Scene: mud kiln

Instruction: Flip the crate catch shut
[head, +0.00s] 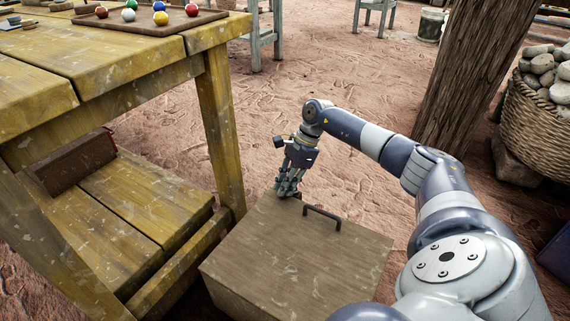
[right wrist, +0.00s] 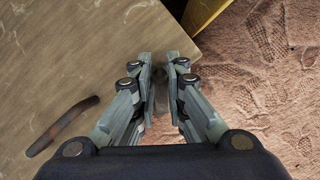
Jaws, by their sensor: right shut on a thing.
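A wooden crate (head: 290,262) with a flat closed lid and a dark bar handle (head: 322,216) stands on the ground beside the yellow table. My right gripper (head: 287,190) points down at the crate's far edge, left of the handle. In the right wrist view my right gripper (right wrist: 163,62) has its fingers close together over the edge of the lid (right wrist: 75,60). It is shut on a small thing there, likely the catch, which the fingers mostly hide. The handle (right wrist: 62,127) lies to the left in that view. My left gripper is not in view.
A yellow wooden table (head: 110,55) with a low shelf (head: 150,205) stands close on the crate's left. A tray (head: 150,24) on it holds several coloured balls. A wooden post (head: 470,70) and a basket of stones (head: 540,105) stand at right. The dirt floor beyond the crate is clear.

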